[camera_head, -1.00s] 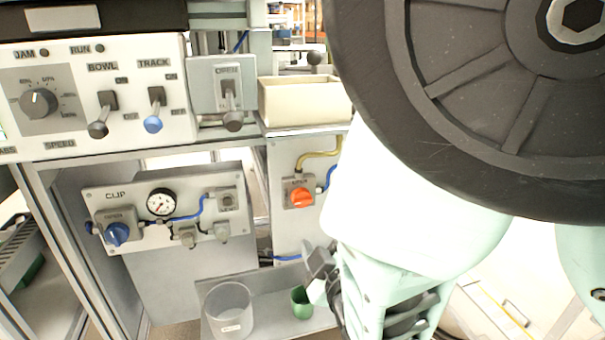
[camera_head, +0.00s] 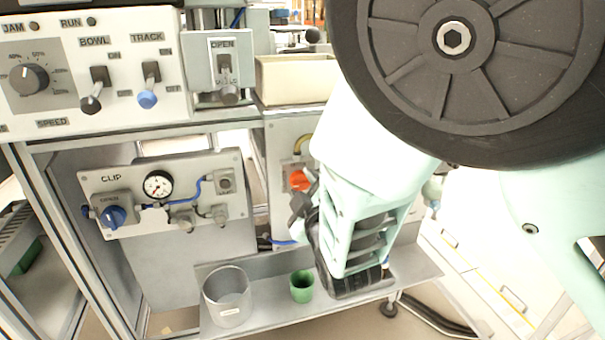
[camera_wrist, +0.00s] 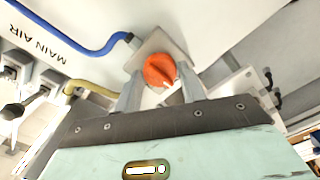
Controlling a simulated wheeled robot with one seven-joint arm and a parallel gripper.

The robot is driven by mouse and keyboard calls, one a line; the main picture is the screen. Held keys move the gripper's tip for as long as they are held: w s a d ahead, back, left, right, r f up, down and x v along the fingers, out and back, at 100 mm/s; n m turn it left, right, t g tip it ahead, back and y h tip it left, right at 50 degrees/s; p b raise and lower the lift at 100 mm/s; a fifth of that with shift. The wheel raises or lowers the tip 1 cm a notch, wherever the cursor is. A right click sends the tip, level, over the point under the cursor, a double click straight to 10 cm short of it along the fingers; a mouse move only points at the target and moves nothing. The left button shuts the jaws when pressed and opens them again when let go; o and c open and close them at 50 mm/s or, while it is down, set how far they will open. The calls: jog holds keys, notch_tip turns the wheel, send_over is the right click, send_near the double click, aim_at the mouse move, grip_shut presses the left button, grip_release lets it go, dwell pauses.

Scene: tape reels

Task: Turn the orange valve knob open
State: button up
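The orange valve knob (camera_head: 299,180) sits on a grey plate on the upright panel, partly covered by my gripper in the head view. In the wrist view the knob (camera_wrist: 159,70) is round with a pale mark at its lower edge. My gripper (camera_wrist: 161,82) is open, with one finger to the left and one to the right of the knob. The knob shows between and just beyond the fingertips; I cannot tell whether they touch it. In the head view my gripper (camera_head: 304,202) is at the knob's lower right, its fingers mostly hidden by the wrist.
A blue hose (camera_wrist: 85,50) and a yellow hose (camera_wrist: 92,88) run beside the valve. A CLIP panel with a blue knob (camera_head: 113,217) and gauge (camera_head: 157,186) is at left.

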jog(key=c, duration=0.4)
jog(key=shift+m, duration=0.4)
jog(key=m, duration=0.2)
jog(key=shift+d+m+b, duration=0.1)
jog(key=shift+m+b, duration=0.3)
jog(key=m+b, duration=0.1)
jog(key=m, duration=0.3)
jog(key=shift+f+b, duration=0.1)
jog(key=shift+b, duration=0.3)
jog(key=m+b, duration=0.2)
jog(key=m, duration=0.3)
jog(key=shift+b, duration=0.3)
jog(key=m+b, duration=0.3)
jog(key=m, duration=0.2)
jog(key=shift+m, duration=0.3)
